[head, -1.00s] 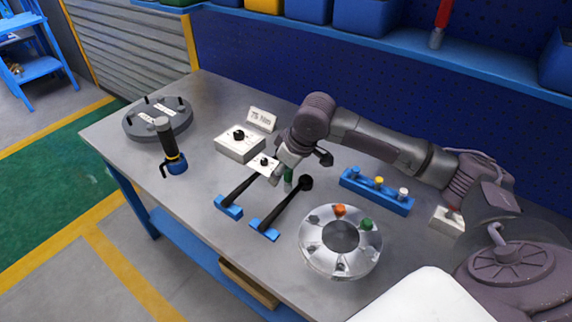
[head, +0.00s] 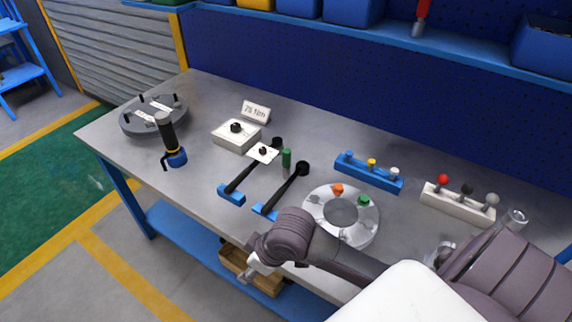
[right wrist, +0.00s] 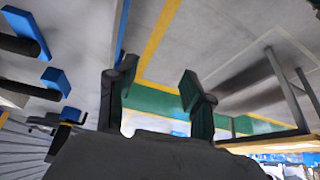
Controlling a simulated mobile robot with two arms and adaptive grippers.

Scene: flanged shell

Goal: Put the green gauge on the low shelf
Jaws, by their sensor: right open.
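The green gauge, a slim green cylinder (head: 287,158), stands upright on the workbench between the heads of two black-handled wrenches. The low shelf (head: 183,236) is the blue board under the bench, partly hidden by the bench top and my arm. My right gripper (head: 250,274) is at the front edge of the bench, well in front of the gauge and above the low shelf in the picture. In the right wrist view its two fingers (right wrist: 158,92) are apart with nothing between them. My left gripper is not in view.
A wooden box (head: 236,262) sits on the low shelf behind my gripper. On the bench are the flanged ring (head: 320,212), two wrenches (head: 285,190), a blue peg rack (head: 366,178), a white peg rack (head: 456,205) and a dark round plate (head: 140,125). The shelf's left part looks clear.

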